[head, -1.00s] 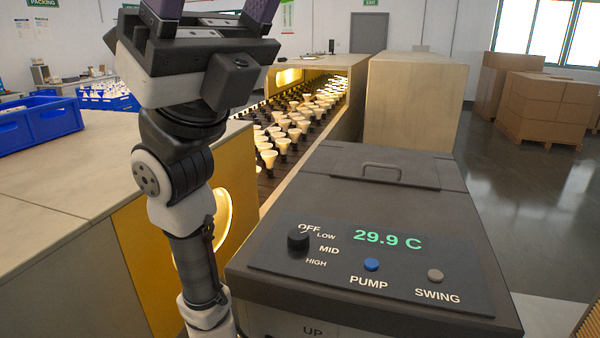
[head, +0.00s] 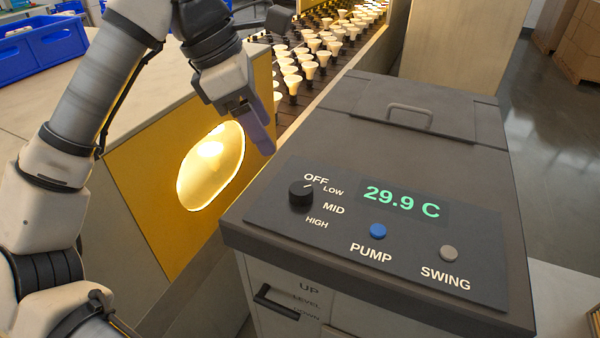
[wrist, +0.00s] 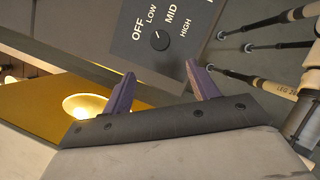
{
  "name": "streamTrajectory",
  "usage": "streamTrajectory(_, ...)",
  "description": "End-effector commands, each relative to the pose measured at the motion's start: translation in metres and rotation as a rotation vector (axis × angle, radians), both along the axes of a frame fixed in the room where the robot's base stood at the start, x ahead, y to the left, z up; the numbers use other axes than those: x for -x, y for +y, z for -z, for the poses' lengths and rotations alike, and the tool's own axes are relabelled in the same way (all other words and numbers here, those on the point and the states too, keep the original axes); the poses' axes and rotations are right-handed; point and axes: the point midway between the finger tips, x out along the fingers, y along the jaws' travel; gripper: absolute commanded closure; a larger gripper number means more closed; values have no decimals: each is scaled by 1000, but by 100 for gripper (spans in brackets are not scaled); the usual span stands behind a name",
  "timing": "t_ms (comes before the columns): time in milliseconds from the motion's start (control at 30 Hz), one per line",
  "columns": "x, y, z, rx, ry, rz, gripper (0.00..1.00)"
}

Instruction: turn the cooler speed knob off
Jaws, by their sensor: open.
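The cooler speed knob (head: 301,193) is a round black dial on the left of the dark panel (head: 350,272) on top of the cooler. Labels OFF, LOW, MID and HIGH curve around it. In the wrist view, the knob (wrist: 159,40) has a white mark that appears to point toward LOW. My gripper (head: 264,140) is beyond and left of the knob in the head view, apart from it, with purple fingers pointing down. In the wrist view, my gripper (wrist: 160,69) has its fingers spread, with nothing between them and the knob ahead.
The panel also has a blue PUMP button (head: 378,231), a grey SWING button (head: 449,253) and a 29.9 C display (head: 402,202). A lid handle (head: 410,112) rises behind. Left is a yellow-fronted housing (head: 150,215) with a lit opening. Rows of bulbs (head: 310,68) stand behind.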

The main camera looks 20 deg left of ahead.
Motion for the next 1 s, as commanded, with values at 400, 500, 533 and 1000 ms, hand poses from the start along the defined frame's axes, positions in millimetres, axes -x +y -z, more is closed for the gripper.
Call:
streamTrajectory(400, -16, -28, 72, 8, -3, 3, 41)
streamTrajectory(500, -20, -34, 89, 7, -2, 2, 41)
streamTrajectory(533, -21, -36, 94, 6, -4, 2, 41)
streamTrajectory(1000, -27, -44, 121, 6, -6, -1, 41)
